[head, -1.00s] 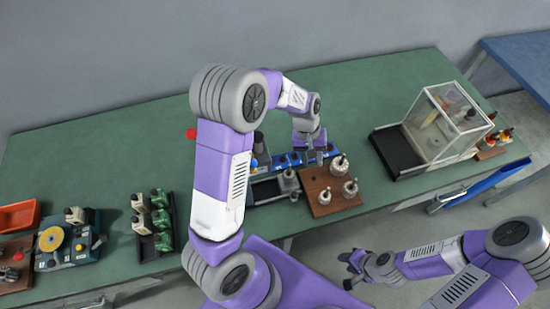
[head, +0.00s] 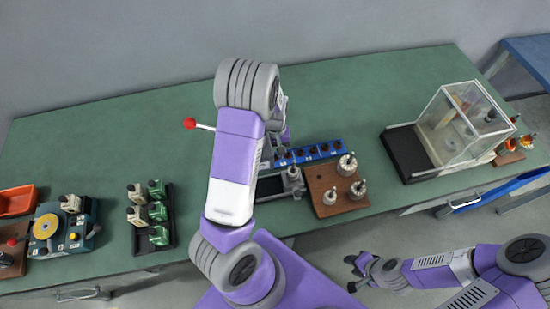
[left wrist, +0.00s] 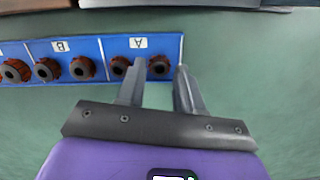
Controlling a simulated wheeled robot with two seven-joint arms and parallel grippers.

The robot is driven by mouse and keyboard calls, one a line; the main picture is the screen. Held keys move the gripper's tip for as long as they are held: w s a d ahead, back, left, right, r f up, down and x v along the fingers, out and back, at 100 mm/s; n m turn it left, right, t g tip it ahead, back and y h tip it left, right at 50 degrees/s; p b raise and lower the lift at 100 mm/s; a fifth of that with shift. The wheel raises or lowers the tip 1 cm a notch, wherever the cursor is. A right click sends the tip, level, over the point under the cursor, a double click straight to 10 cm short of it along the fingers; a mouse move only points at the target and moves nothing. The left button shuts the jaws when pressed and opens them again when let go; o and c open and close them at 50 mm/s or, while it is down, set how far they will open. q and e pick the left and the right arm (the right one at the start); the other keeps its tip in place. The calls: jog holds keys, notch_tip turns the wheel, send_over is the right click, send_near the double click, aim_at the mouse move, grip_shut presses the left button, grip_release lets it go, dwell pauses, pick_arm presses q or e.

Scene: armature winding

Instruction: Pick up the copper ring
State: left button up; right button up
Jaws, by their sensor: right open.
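Several copper-brown rings with dark centres sit in a row in a blue tray (head: 325,150), which is labelled A and B in the left wrist view (left wrist: 110,75). One copper ring (left wrist: 159,66) at the A end shows between my left fingertips; another copper ring (left wrist: 120,65) is just left of the left finger. My left gripper (left wrist: 160,68) is open with nothing held, pointing at the tray; its height above the rings is hard to tell. In the head view my left arm mostly hides it. My right gripper (head: 357,263) is open and empty, off the table's front edge.
A wooden board (head: 325,203) with white-topped armatures stands right of my left arm. A clear-walled case (head: 450,120) is farther right. A rack of green and white parts (head: 150,215), a winding device (head: 55,230) and an orange bin (head: 16,200) are left. The back left is clear.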

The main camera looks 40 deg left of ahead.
pick_arm(q)
jog(key=shift+f, duration=0.45)
jog(key=shift+d, duration=0.1)
grip_shut()
